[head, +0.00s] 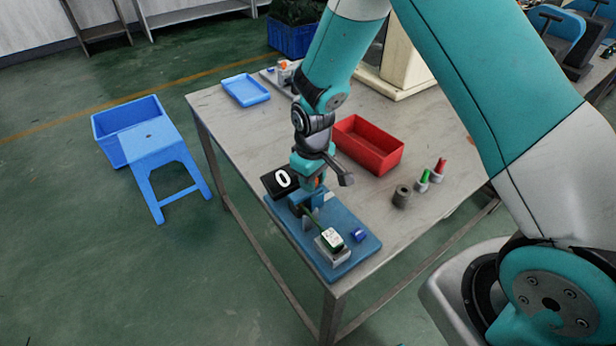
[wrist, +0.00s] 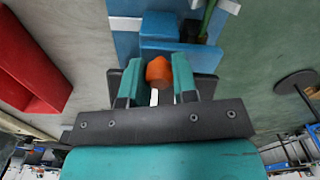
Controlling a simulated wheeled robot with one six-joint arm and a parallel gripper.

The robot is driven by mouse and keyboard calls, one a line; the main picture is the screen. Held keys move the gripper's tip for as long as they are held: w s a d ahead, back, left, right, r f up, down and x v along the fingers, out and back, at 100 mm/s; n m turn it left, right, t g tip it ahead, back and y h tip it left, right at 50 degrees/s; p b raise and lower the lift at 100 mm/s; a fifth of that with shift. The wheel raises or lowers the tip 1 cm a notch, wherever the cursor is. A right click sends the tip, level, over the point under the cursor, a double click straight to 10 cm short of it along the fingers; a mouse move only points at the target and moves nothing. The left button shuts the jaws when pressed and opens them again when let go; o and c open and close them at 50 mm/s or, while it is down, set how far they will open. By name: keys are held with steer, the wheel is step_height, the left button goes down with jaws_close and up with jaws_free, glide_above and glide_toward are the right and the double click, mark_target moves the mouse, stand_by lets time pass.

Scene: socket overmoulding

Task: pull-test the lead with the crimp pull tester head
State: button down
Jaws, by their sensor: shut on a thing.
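My gripper (head: 308,180) points down over the near end of the workbench. In the wrist view its teal fingers (wrist: 158,74) are shut on an orange knob (wrist: 160,70), which sits against the blue tester head (wrist: 172,45). In the head view the tester head (head: 299,198) stands on a blue base board (head: 368,246), beside a black display (head: 281,181) reading 0. The green lead (head: 313,218) runs from the tester head to a white-faced socket (head: 332,239) in a grey holder. The lead also shows in the wrist view (wrist: 208,16). Its gripped end is hidden.
A small blue part (head: 359,235) lies on the board. A blue tray (head: 245,90) lies at the back left. A blue stool (head: 155,150) stands on the floor.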

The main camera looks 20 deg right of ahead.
steer(key=shift+a, duration=0.25)
steer(key=c, duration=0.9)
jaws_free()
steer(key=shift+a, duration=0.1)
steer(key=shift+r, duration=0.35)
step_height(320, 180, up, 17)
steer(key=b, duration=0.1)
steer(key=shift+s, duration=0.1)
